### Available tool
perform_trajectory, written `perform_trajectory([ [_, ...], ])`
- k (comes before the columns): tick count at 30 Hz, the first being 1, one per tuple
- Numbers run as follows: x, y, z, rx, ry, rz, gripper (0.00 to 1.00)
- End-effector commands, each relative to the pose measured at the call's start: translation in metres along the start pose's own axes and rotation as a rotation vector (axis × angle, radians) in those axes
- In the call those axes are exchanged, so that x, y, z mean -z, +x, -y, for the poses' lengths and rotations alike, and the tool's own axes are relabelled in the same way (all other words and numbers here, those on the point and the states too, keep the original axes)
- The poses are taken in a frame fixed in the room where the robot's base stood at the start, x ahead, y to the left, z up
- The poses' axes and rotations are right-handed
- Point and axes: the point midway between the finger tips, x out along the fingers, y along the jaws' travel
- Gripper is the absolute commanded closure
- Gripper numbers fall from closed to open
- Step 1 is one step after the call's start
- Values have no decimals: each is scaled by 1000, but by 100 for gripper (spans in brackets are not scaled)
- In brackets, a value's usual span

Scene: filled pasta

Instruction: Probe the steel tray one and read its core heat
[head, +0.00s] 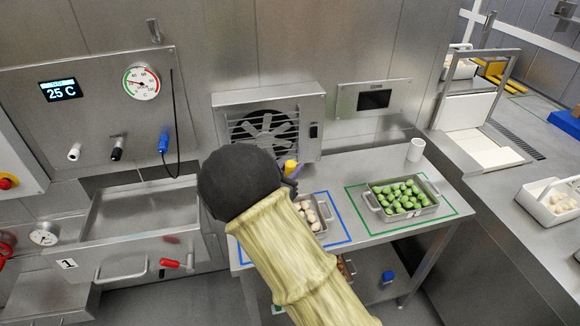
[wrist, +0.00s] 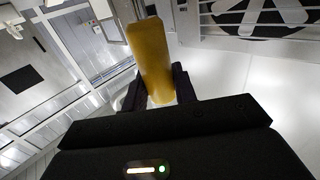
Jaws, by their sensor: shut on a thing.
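My gripper (wrist: 160,95) is shut on a yellow cylindrical handle (wrist: 150,60). In the head view the handle's yellow top (head: 290,167) shows just past my dark wrist, and its lower end is hidden. A steel tray with pale filled pasta (head: 316,226) stands in a blue outline on the bench, partly covered by my arm. A steel tray with green pasta (head: 376,206) stands in a green outline to its right. Its small label is too small to read, so I cannot tell which is tray one. The handle appears above the bench, left of the green tray.
A wall panel carries a 25 C display (head: 61,90), a dial (head: 141,82) and a blue plug (head: 163,140) with a cable. A fan unit (head: 266,125) stands behind the bench. A white cup (head: 416,149) is at the back right. A steel basin (head: 140,211) labelled 1 is left.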

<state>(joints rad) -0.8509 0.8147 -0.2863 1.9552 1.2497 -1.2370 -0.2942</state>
Motion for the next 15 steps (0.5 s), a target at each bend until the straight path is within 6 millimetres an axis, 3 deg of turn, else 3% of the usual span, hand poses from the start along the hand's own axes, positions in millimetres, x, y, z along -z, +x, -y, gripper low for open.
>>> perform_trajectory([
  [15, -45, -3, 3, 7, 0, 0, 96],
])
